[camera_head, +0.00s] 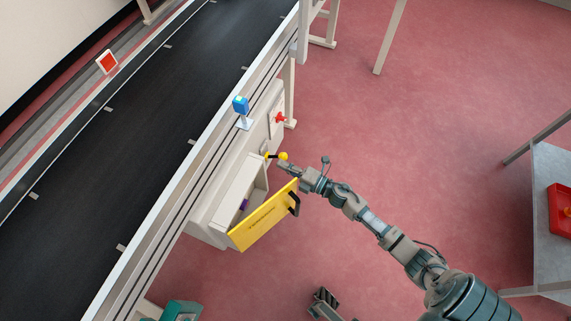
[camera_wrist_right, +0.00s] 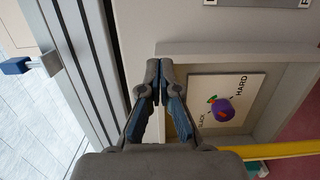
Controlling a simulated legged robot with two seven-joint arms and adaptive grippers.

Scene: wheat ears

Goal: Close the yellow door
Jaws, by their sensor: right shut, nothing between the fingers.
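The yellow door (camera_head: 265,217) stands open, swung out from a light cabinet box (camera_head: 211,217) on the side of the conveyor. A black handle (camera_head: 294,204) is on its outer face. My right gripper (camera_head: 283,164) is beside the cabinet, past the door's far end, near a yellow knob (camera_head: 284,156). In the wrist view my right gripper (camera_wrist_right: 159,68) is shut and empty, in front of the cabinet frame. The door's yellow edge (camera_wrist_right: 285,149) shows at lower right there. Whether the fingers touch the frame, I cannot tell.
The black conveyor (camera_head: 120,130) runs diagonally at left. A blue sensor (camera_head: 240,105) and a red knob (camera_head: 279,118) are near the cabinet. A grey table (camera_head: 553,190) stands at right. Red floor between is mostly clear.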

